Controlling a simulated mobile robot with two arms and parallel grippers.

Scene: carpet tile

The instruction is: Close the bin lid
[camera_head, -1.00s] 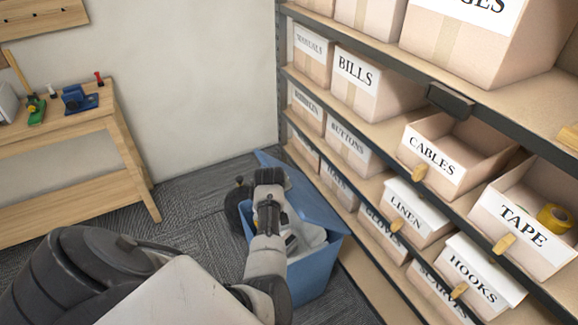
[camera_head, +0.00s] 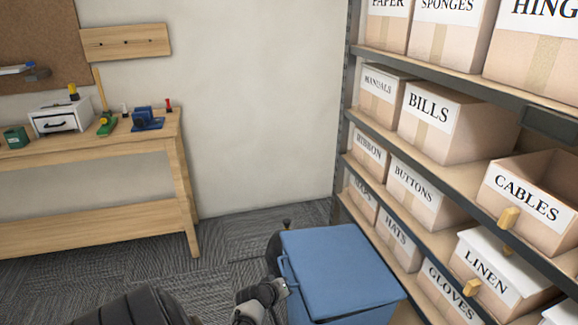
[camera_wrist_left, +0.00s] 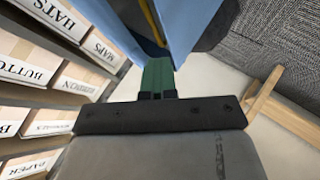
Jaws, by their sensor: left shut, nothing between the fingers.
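The blue bin (camera_head: 352,314) stands on the floor beside the shelving, at the lower middle of the head view. Its blue lid (camera_head: 340,262) lies over the top, and the bin's contents are hidden. My left gripper (camera_head: 286,286) is at the bin's left side, close to the lid's edge, and holds nothing. In the left wrist view its fingertips (camera_wrist_left: 157,76) are together just below the blue bin (camera_wrist_left: 190,22); I cannot tell whether they touch it. My right gripper is not in view.
Shelving with labelled boxes (camera_head: 450,122) stands close on the bin's right. A wooden workbench (camera_head: 100,140) with small tools is at the left. A dark round object (camera_head: 274,246) is behind the bin's left side. Carpet (camera_head: 230,240) is clear between bench and bin.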

